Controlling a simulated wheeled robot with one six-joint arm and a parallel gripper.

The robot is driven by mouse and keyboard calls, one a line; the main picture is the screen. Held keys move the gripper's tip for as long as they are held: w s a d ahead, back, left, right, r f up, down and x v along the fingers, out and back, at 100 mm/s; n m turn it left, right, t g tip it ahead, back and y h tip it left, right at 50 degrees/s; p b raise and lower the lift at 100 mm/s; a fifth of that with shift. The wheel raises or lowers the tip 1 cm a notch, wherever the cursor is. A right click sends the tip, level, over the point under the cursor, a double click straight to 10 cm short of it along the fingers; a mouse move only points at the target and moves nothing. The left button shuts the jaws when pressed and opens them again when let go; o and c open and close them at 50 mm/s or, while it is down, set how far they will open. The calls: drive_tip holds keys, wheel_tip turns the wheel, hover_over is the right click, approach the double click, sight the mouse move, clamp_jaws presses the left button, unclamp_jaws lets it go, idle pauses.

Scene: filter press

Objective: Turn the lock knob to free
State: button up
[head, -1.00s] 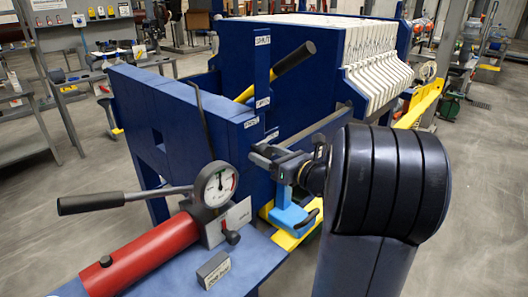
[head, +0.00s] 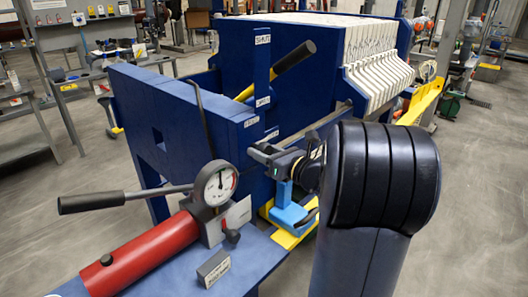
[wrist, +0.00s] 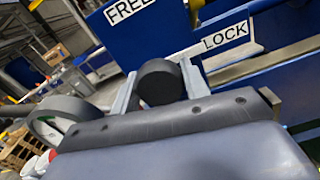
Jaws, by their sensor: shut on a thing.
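The lock knob (wrist: 160,83) is a dark round knob in the wrist view, between my two grey fingers. My gripper (wrist: 158,85) is shut on it. The FREE label (wrist: 127,9) is above and left of the knob on the blue panel. The LOCK label (wrist: 226,37) is to its right. The knob's pointing direction cannot be read. In the head view my gripper (head: 258,153) is at the side of the blue end frame (head: 190,110), and it hides the knob.
A pressure gauge (head: 214,184), a black-gripped pump lever (head: 120,200) and a red cylinder (head: 145,255) stand left of my gripper. A yellow lever with a black grip (head: 293,56) rises behind it. White filter plates (head: 375,60) are beyond. Open floor lies at right.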

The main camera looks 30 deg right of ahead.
drive_tip(key=shift+f+n+b, duration=0.1)
drive_tip(key=shift+n+b, duration=0.3)
drive_tip(key=shift+b, duration=0.25)
drive_tip(key=shift+c, duration=0.4)
drive_tip(key=n+b, duration=0.2)
drive_tip(key=b, duration=0.2)
drive_tip(key=shift+f+n, duration=0.2)
drive_tip(key=shift+n, duration=0.2)
drive_tip(key=n+b, duration=0.5)
drive_tip(key=b, duration=0.2)
drive_tip(key=shift+n, duration=0.3)
drive_tip(key=n+b, duration=0.5)
drive_tip(key=b, duration=0.1)
drive_tip(key=shift+b, duration=0.3)
drive_tip(key=n+b, duration=0.3)
drive_tip(key=shift+r+n, duration=0.2)
drive_tip(key=shift+n, duration=0.1)
drive_tip(key=shift+r+b, duration=0.1)
drive_tip(key=shift+b, duration=0.25)
drive_tip(key=o, duration=1)
